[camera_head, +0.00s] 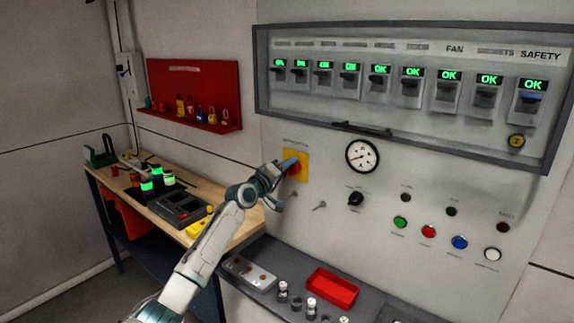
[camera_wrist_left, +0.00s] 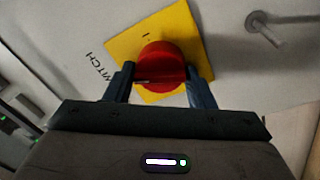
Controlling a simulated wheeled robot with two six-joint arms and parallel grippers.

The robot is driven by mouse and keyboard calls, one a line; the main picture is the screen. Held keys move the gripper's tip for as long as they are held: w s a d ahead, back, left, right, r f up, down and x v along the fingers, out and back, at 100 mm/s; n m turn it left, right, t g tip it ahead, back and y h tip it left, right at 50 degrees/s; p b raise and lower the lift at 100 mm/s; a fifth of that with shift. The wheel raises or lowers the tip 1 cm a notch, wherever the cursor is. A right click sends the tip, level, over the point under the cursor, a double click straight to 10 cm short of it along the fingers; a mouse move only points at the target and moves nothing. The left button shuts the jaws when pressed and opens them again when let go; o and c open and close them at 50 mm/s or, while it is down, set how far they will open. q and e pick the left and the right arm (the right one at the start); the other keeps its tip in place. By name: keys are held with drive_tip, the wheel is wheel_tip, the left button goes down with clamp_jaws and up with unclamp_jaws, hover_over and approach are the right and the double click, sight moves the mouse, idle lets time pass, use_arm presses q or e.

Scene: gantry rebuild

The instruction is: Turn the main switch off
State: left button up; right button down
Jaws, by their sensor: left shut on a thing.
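The main switch is a red rotary knob (camera_wrist_left: 162,66) on a yellow square plate (camera_wrist_left: 120,45), fixed to the grey panel. In the left wrist view the knob sits between the two fingers of my left gripper (camera_wrist_left: 160,88), which is shut on it. Part of the word "SWITCH" and an "I" mark show near the plate; the fingers hide the lower part of the plate. In the head view the yellow plate (camera_head: 303,161) and red knob (camera_head: 293,168) show at the end of my left arm, with the left gripper (camera_head: 283,172) against the knob. My right gripper is not in view.
A breaker box (camera_head: 415,85) with several "OK" displays is above right. A dial gauge (camera_head: 362,155), a black selector (camera_head: 356,198) and coloured buttons (camera_head: 429,231) are right of the switch. A wooden bench (camera_head: 235,225) with tools is left; a red tray (camera_head: 332,288) lies below.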

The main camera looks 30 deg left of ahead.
use_arm(q)
drive_tip(key=n+p, duration=0.2)
drive_tip(key=n, duration=0.1)
drive_tip(key=shift+n, duration=0.4)
drive_tip(key=shift+f+n+p, duration=0.15)
drive_tip(key=shift+n+p, duration=0.25)
drive_tip(key=shift+p, duration=0.1)
drive_tip(key=shift+f+y, duration=0.1)
drive_tip(key=shift+y, duration=0.2)
drive_tip(key=o, duration=0.9)
drive_tip(key=s, duration=0.7)
drive_tip(key=s+a, duration=0.1)
drive_tip(key=s, duration=0.2)
drive_tip(key=shift+s+f, duration=0.4)
